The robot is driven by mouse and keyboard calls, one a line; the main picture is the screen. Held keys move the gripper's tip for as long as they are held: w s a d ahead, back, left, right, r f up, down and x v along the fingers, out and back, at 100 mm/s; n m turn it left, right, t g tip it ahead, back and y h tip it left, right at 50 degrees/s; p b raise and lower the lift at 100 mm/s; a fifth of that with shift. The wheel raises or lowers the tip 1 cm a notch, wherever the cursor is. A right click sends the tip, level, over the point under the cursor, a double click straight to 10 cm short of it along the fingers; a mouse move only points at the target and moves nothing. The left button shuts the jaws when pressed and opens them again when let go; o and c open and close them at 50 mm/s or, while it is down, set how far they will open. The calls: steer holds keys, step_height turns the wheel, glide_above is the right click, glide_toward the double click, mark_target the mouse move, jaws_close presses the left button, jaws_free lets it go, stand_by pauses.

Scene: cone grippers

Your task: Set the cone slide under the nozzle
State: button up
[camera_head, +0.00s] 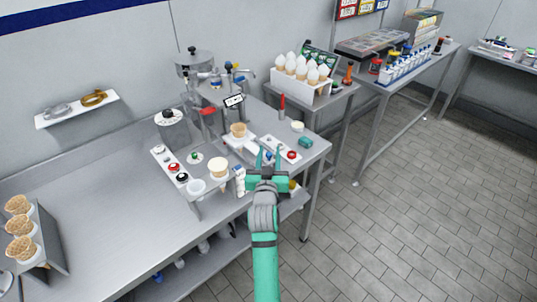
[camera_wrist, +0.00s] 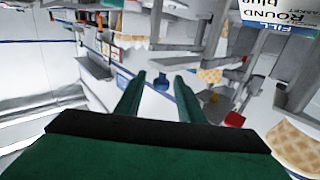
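My gripper (camera_head: 268,156) is open in front of the bench's right part, its two green fingers apart. A waffle cone (camera_head: 238,130) stands upright on a white piece, which looks like the cone slide (camera_head: 228,140), beyond and left of my gripper. The dispensing machine (camera_head: 197,66) stands behind it, with small levers on its front. I cannot clearly make out the nozzle or whether the slide is under it. In the wrist view, cones (camera_wrist: 296,140) show at the right, partly cut off.
A cone rack (camera_head: 30,240) stands far left.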

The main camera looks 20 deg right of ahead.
steer(key=shift+a, duration=0.1)
steer(key=v, duration=1)
steer(key=shift+s, duration=0.4)
